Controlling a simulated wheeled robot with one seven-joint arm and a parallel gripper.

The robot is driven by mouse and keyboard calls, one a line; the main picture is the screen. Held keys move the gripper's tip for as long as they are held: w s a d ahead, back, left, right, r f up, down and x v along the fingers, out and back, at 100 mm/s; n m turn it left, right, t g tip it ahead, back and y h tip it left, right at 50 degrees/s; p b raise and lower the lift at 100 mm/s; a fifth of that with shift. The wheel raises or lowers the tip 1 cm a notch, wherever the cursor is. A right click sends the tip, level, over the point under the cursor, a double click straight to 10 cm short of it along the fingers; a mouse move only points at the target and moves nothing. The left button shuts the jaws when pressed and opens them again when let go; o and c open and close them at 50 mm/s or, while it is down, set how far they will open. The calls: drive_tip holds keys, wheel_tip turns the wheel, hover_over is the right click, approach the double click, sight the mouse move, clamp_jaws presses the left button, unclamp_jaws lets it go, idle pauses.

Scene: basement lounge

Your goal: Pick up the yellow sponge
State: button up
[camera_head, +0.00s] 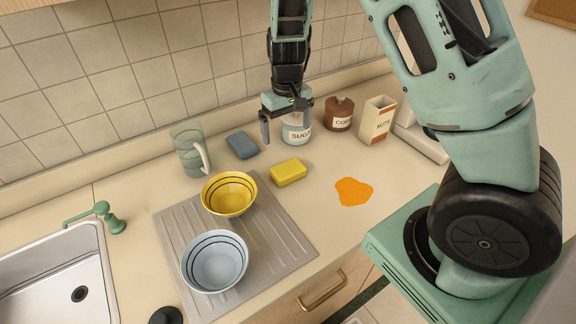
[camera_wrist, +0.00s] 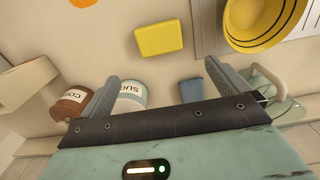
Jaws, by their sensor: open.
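The yellow sponge (camera_head: 288,172) lies flat on the counter, right of the yellow bowl. In the wrist view the sponge (camera_wrist: 159,39) is beyond the fingertips, near the top middle. My gripper (camera_head: 286,128) is open and empty, above the counter and behind the sponge in the head view, in front of the sugar jar.
The sugar jar (camera_head: 296,130), brown canister (camera_head: 339,114) and nuts box (camera_head: 377,120) stand behind. The yellow bowl (camera_head: 229,194) and pale bowl (camera_head: 215,261) sit on the drainboard (camera_head: 284,240). An orange spill (camera_head: 354,191) lies right.

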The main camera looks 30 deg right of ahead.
drive_tip(key=p, duration=0.2)
hover_over(288, 168)
wheel_tip(288, 168, down, 10)
drive_tip(key=shift+w+r, duration=0.1)
drive_tip(key=shift+r, duration=0.1)
wheel_tip(288, 168, down, 4)
drive_tip(key=shift+f+p, duration=0.1)
drive_tip(key=shift+p, duration=1.05)
drive_tip(key=shift+f, duration=0.55)
drive_tip(key=c, duration=0.8)
